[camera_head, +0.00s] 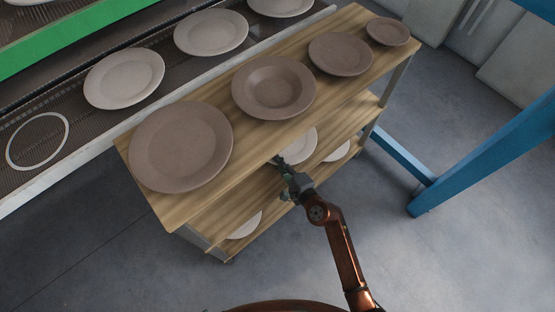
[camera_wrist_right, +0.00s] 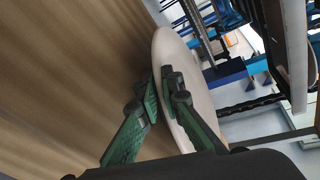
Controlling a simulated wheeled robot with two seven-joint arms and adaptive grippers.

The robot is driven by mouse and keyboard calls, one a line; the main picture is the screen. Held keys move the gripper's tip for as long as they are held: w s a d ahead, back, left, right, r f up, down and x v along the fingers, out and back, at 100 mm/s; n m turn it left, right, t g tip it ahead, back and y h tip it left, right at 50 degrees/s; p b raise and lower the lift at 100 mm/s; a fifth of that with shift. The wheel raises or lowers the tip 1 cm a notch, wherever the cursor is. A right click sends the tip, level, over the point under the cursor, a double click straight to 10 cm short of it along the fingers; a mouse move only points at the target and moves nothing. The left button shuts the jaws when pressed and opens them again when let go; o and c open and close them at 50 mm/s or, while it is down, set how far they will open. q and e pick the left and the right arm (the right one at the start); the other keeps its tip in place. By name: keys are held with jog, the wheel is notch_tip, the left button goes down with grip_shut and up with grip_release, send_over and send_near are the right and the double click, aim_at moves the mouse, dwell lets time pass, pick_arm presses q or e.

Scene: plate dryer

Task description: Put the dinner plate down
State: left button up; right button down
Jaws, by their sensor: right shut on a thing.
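My right gripper (camera_head: 279,163) reaches in at the front edge of the wooden shelf unit (camera_head: 212,196), at the level of its middle shelf. It is shut on the rim of a pale dinner plate (camera_head: 300,147), partly hidden under the top board. In the right wrist view, the green fingers (camera_wrist_right: 162,86) pinch the rim of this plate (camera_wrist_right: 187,98), seen nearly edge-on beside a wooden surface (camera_wrist_right: 70,75). I cannot tell whether the plate touches the shelf. My left gripper is not in view.
Brown plates of different sizes, including a large one (camera_head: 181,147), stand on the top board. Lower down are other pale plates (camera_head: 245,226). A conveyor (camera_head: 60,110) with pale plates runs behind. A blue frame (camera_head: 480,160) stands at right; the floor in front is clear.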

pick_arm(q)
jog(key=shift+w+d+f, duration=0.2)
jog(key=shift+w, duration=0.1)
pick_arm(e)
jog(key=shift+r, duration=0.1)
jog(key=c, duration=2.6)
grip_release()
jog(key=shift+f, duration=0.25)
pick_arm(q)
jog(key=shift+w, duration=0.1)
pick_arm(e)
jog(key=shift+o, duration=1.1)
jog(key=shift+r, duration=0.15)
